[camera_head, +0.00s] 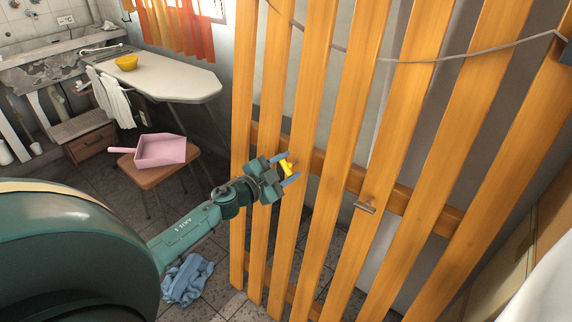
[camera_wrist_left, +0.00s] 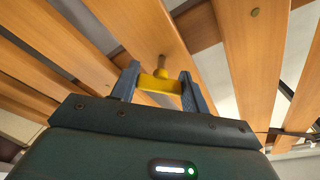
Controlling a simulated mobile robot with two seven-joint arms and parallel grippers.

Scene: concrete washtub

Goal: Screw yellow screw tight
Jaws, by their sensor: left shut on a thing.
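The yellow screw (camera_head: 287,168) sits between the fingers of my left gripper (camera_head: 286,170), close to a slat of the orange wooden gate (camera_head: 308,150). In the left wrist view the yellow screw head (camera_wrist_left: 158,84) lies between the two blue-grey fingers (camera_wrist_left: 158,88), which are shut on it. Its shaft points up to a wooden slat (camera_wrist_left: 150,40). I cannot tell how deep the shaft sits in the wood. My right gripper shows in neither view.
At left are a pink dustpan (camera_head: 160,150) on a wooden stool, an ironing board (camera_head: 160,82) with a yellow bowl (camera_head: 126,63), and a blue cloth (camera_head: 187,280) on the tiled floor.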

